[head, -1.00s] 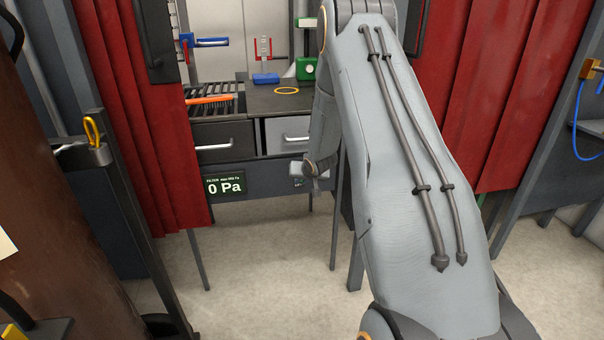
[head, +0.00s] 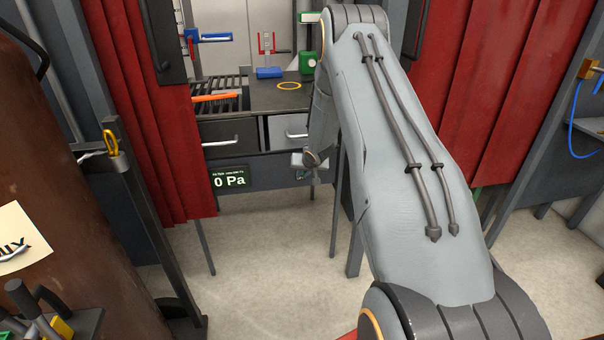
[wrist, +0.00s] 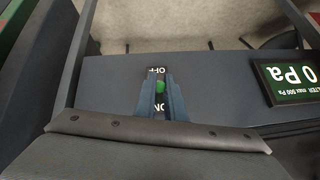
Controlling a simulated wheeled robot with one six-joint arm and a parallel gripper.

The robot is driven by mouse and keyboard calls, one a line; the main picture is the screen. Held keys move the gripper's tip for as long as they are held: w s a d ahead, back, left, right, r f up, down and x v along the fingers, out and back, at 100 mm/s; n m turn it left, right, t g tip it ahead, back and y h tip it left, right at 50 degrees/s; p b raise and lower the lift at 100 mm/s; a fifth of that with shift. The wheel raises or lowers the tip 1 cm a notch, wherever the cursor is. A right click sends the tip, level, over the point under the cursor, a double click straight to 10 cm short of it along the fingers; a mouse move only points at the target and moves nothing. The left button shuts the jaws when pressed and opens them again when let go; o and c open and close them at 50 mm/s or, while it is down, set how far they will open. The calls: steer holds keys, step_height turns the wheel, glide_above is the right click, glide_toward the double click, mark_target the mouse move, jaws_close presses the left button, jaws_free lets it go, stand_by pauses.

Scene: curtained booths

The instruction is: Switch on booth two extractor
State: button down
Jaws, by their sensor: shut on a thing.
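In the wrist view, a switch with a green knob (wrist: 160,86) sits on the grey front panel of the booth bench, between upside-down labels OFF and ON. My gripper (wrist: 160,88) has its two blue-grey fingers close around this knob and is shut on it. The fingers hide part of the labels, so the exact switch position is unclear. A pressure display (head: 230,178) on the same panel reads 0 Pa; it also shows upside down in the wrist view (wrist: 289,80).
The bench (head: 282,104) has two drawers (head: 229,133), a grill with an orange-handled brush (head: 215,98) and a yellow ring (head: 289,86). Red curtains (head: 150,130) hang either side. A rusty brown cylinder (head: 60,190) and dark post stand at left. Floor below the bench is mostly clear.

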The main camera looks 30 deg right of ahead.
steer(key=shift+r, duration=0.1)
steer(key=c, duration=1.8)
jaws_free()
steer(key=shift+c, duration=0.2)
steer(key=v, duration=0.7)
steer(key=shift+s+r, duration=0.25)
steer(key=shift+r, duration=0.05)
steer(key=shift+a, duration=0.1)
